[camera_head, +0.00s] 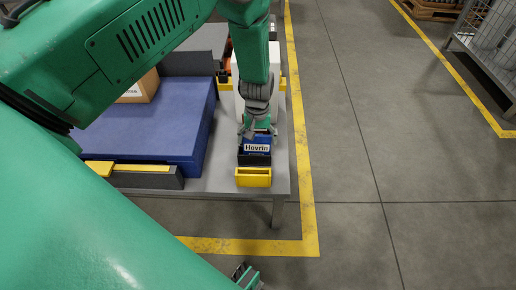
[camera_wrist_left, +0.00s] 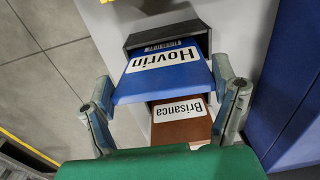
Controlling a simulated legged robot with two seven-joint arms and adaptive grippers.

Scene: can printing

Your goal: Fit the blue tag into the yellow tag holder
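The blue tag (camera_head: 257,139), with a white "Hovrin" label, stands at the near end of the grey table. In the left wrist view the blue tag (camera_wrist_left: 160,82) has its far end at the mouth of a dark holder (camera_wrist_left: 150,35); how deep it sits is unclear. My left gripper (camera_head: 257,130) comes down from above. Its fingers (camera_wrist_left: 165,95) lie against both side edges of the tag. The yellow tag holder (camera_head: 253,178) stands just in front of the dark holder (camera_head: 254,159), at the table's near edge, and looks empty. A small grey-green part at the bottom edge may be my right gripper (camera_head: 246,276).
A brown tag (camera_wrist_left: 180,123) labelled "Brisanca" sits close behind the blue one. A large blue block (camera_head: 150,125) with a cardboard box (camera_head: 142,88) fills the table's left side. The grey floor (camera_head: 400,150) at right is clear near the table.

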